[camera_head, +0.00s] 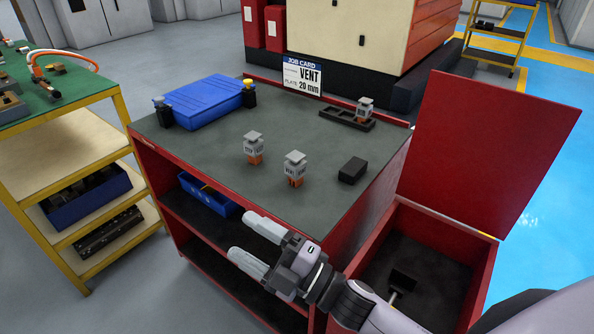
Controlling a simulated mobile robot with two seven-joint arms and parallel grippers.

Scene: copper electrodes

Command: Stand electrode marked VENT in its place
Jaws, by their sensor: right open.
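Two electrodes with grey square tops, white marked bodies and copper lower ends stand upright on the cart's dark top: one near the middle (253,149) and one in front and to its right (295,169). A third similar electrode (365,108) stands at the right end of a black slotted holder (338,117). The markings are too small to read, so I cannot tell which is VENT. The job card (302,75) reads VENT, plate 20 mm. My right gripper (255,245) is open and empty, in front of the cart's near edge, apart from the electrodes. My left gripper is not in view.
A blue case (206,101) lies at the back left of the cart top (225,180), with small dark-bodied items at its ends. A black block (352,170) lies right of the front electrode. A red open-lidded box (440,218) stands at the right. The front left top is clear.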

